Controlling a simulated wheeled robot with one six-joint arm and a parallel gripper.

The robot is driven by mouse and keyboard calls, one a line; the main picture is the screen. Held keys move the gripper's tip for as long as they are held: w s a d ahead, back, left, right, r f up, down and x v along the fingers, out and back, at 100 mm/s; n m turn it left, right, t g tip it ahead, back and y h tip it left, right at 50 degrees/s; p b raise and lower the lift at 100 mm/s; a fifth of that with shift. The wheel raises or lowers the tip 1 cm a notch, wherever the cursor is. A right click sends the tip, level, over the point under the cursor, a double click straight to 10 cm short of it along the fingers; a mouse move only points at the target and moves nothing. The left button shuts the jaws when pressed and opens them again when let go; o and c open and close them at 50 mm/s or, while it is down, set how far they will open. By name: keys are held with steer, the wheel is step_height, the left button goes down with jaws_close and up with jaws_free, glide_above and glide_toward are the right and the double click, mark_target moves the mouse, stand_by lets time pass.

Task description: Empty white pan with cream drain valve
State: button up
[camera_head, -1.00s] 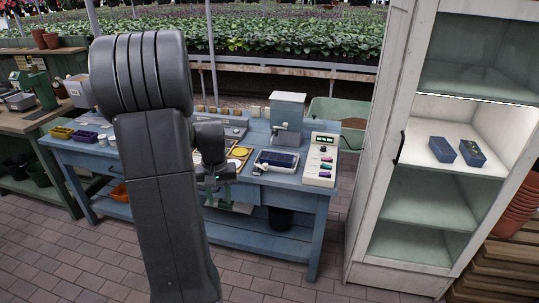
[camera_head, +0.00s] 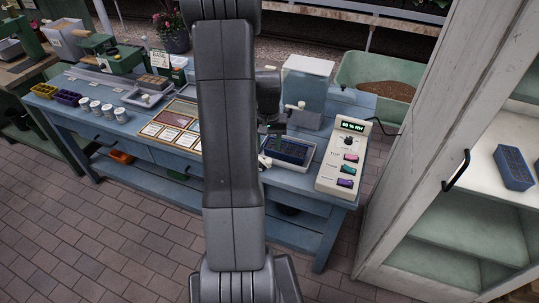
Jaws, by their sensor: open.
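A white pan (camera_head: 309,163) sits on the blue bench, with a dark blue cell tray (camera_head: 289,150) inside it. A small pale fitting (camera_head: 264,161) shows at its front left corner; I cannot tell whether it is a cream drain valve. Another white pan (camera_head: 133,98) stands further left, with a small pale knob near its front. Water in either pan cannot be made out. My gripper (camera_head: 272,129) is open, just behind and left of the blue tray's pan. My arm partly hides it and the bench's middle.
The blue bench (camera_head: 190,172) also holds a control box (camera_head: 343,160) with coloured buttons, a grey-blue dispenser (camera_head: 306,85), a framed card board (camera_head: 172,125) and several white pots. A white cabinet (camera_head: 410,150) stands at right. Brick floor (camera_head: 110,240) in front is clear.

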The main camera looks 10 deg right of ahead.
mark_target(269, 160)
steer(key=shift+f+p, duration=0.5)
steer(key=shift+f, duration=3.05)
steer(key=shift+c, duration=0.5)
steer(key=c, duration=0.9)
steer(key=shift+w+d+f+n+b, duration=0.2)
steer(key=shift+w+d+n+b, duration=0.15)
steer(key=shift+n+b, duration=0.75)
steer(key=n+b, duration=0.1)
steer(key=w+d+n+b, duration=0.1)
steer(key=n, duration=0.1)
steer(key=shift+r, duration=0.2)
steer(key=o, duration=1)
